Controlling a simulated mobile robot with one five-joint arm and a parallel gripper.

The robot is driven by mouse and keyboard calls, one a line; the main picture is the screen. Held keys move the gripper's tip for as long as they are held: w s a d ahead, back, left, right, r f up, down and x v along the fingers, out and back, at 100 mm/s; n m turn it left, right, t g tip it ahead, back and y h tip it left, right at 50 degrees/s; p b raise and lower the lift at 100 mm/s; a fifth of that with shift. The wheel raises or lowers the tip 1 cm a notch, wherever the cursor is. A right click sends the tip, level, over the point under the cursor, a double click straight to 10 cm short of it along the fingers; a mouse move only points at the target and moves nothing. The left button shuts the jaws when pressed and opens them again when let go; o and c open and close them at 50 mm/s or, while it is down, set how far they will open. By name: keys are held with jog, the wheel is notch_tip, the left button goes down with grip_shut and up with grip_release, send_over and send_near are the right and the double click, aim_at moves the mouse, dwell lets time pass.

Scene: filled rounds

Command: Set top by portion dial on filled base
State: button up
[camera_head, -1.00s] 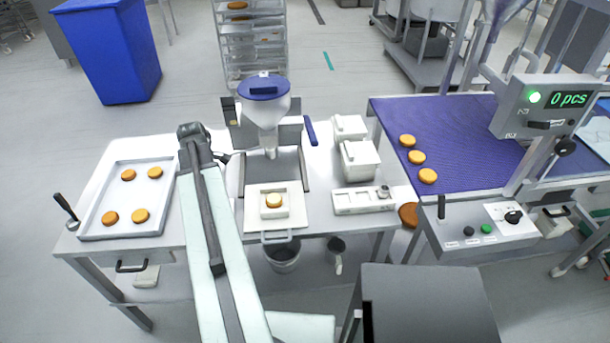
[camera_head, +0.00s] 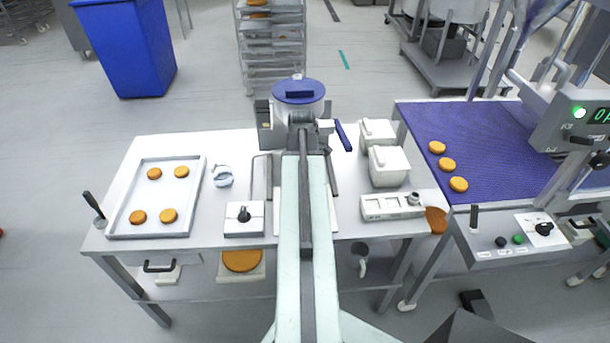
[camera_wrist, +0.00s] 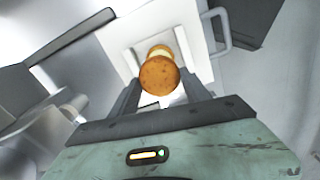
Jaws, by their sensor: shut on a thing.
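In the wrist view my gripper (camera_wrist: 160,85) is shut on a round orange-brown top (camera_wrist: 158,76). Just beyond it, partly covered by it, is the pale-filled base (camera_wrist: 158,50) on a white square holder (camera_wrist: 200,55). The top overlaps the base in this view; I cannot tell whether they touch. In the head view my arm reaches to the filling machine (camera_head: 298,93) and hides the base, the top and the fingertips. The portion dial (camera_head: 244,213), a black knob on a white box, stands left of my arm.
A tray (camera_head: 200,165) with several rounds lies at the left. White tubs (camera_head: 388,165) and a small white panel (camera_head: 390,206) stand at the right. A blue conveyor (camera_head: 490,135) carries three rounds. A clear table strip lies between the tray and the dial.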

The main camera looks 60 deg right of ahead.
jog(key=shift+a+r, duration=0.1)
jog(key=shift+r, duration=0.55)
jog(key=shift+f, duration=0.1)
notch_tip(320, 180, down, 6)
jog(key=b, duration=0.6)
jog(key=shift+f, duration=0.1)
jog(key=shift+s+f+b, duration=0.15)
jog(key=shift+f+b, duration=0.65)
jog(key=shift+b, duration=0.15)
dwell(0.6)
jog(key=o, duration=0.9)
jog(key=o, duration=0.5)
jog(key=shift+r, duration=0.1)
notch_tip(320, 180, up, 7)
jog(key=p, duration=0.7)
jog(key=shift+s, duration=0.1)
